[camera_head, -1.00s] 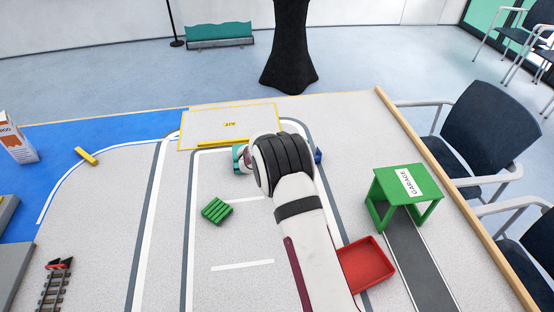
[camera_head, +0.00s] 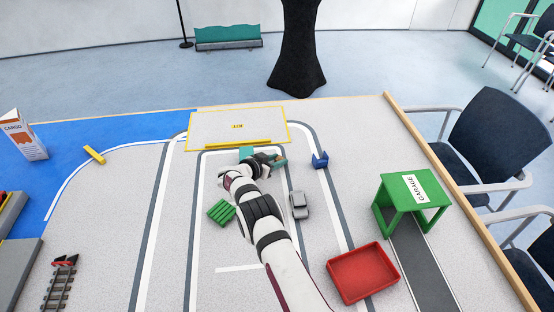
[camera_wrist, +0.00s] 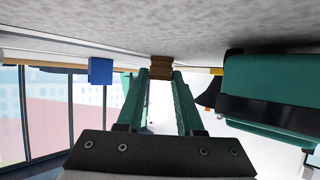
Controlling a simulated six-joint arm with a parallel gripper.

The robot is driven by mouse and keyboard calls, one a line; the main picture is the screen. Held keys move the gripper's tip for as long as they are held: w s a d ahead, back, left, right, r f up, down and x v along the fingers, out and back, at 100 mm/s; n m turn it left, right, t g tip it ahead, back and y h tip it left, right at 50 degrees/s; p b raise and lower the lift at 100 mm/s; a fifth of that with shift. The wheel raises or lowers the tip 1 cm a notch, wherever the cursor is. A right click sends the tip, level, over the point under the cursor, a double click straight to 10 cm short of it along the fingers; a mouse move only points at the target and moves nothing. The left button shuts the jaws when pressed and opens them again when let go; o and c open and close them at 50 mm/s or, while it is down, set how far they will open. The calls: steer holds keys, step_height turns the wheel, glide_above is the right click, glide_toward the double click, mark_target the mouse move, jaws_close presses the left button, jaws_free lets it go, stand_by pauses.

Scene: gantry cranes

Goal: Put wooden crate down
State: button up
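The wooden crate is a small brown block (camera_wrist: 161,67) between the teal fingertips of my gripper (camera_wrist: 160,75) in the wrist view. The fingers lie close on both its sides, so my gripper looks shut on it. In the head view, my gripper (camera_head: 272,160) is low over the far middle of the table, just in front of the yellow-edged kit area. The crate is tiny and partly hidden by the gripper there. Whether its underside touches the table I cannot tell.
A teal object (camera_head: 246,152) stands close left of the gripper; it looms large in the wrist view (camera_wrist: 270,95). A blue piece (camera_head: 320,160) is to the right. A grey car (camera_head: 299,205), green slatted piece (camera_head: 221,211), red tray (camera_head: 363,273) and green garage (camera_head: 411,187) stand nearer.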

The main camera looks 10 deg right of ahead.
steer(key=o, duration=0.3)
steer(key=shift+r, duration=0.15)
steer(key=v, duration=1.2)
steer(key=w+a+r+n+t+y, duration=0.1)
steer(key=w+a+r+t+y, duration=0.15)
steer(key=r+y, duration=0.65)
steer(key=s+a+r+n+g+y, duration=0.2)
steer(key=s+r+n+y, duration=0.1)
steer(key=s+r, duration=0.8)
steer(key=s+d+f+g, duration=0.1)
steer(key=s+d+g, duration=0.2)
steer(key=s, duration=0.9)
steer(key=s+d+f+g, duration=0.1)
steer(key=s+d+g, duration=0.2)
steer(key=s, duration=0.9)
steer(key=s+d+f+g+h, duration=0.1)
steer(key=s+d+f+g, duration=0.1)
steer(key=s, duration=1.1)
steer(key=shift+d+m+g, duration=0.3)
steer(key=shift+d+g, duration=0.55)
steer(key=shift+d, duration=0.15)
